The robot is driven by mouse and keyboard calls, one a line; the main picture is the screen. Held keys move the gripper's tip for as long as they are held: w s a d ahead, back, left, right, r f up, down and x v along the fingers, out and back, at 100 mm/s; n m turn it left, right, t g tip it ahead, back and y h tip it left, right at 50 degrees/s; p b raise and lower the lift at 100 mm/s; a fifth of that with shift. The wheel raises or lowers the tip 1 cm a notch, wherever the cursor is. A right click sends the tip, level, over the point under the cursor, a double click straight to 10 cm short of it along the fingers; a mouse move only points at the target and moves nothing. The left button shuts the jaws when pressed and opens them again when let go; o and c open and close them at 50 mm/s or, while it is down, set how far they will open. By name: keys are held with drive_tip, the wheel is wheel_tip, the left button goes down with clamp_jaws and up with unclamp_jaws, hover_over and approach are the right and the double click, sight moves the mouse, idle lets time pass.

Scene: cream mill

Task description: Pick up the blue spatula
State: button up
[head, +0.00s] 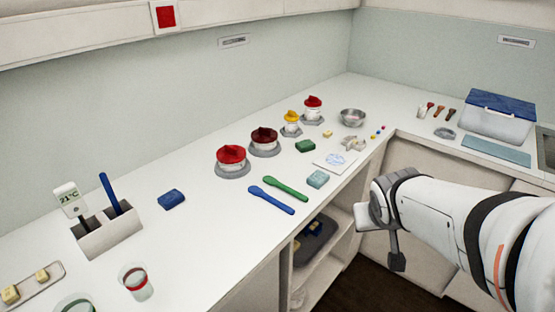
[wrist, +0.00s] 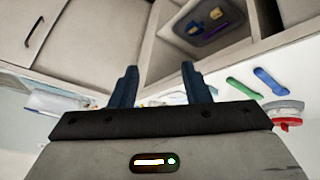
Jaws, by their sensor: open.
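The blue spatula (head: 271,200) lies flat on the white counter near its front edge. A green spatula (head: 287,188) lies just beyond it, roughly parallel. In the wrist view the blue spatula (wrist: 271,82) shows at the right, beside the green one (wrist: 243,88). My gripper (head: 381,236) is open and empty, off the counter's front edge to the right of the spatulas. In the wrist view its two dark fingers (wrist: 161,75) stand apart with nothing between them.
Red-topped (head: 231,158) and other lidded jars stand behind the spatulas. A light-blue block (head: 318,179) lies right of them, a dark-blue block (head: 171,199) left. A grey holder (head: 108,234) holds a thermometer and a blue-handled tool. An open shelf with a grey tray (head: 314,250) is below.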

drive_tip(key=w+f+n+t+y+b, duration=0.1)
drive_tip(key=w+n+t, duration=0.15)
drive_tip(key=w, duration=0.65)
drive_tip(key=n+y+b, duration=0.3)
drive_tip(key=n+y, duration=0.4)
drive_tip(key=y, duration=0.5)
approach(279, 202)
drive_tip(key=shift+w+a+f+g, duration=0.15)
drive_tip(key=shift+w+a+g, duration=0.1)
drive_tip(key=shift+w+a, duration=0.25)
drive_tip(key=b+x, duration=0.1)
drive_tip(key=x, duration=0.6)
drive_tip(key=shift+b, duration=0.35)
clamp_jaws()
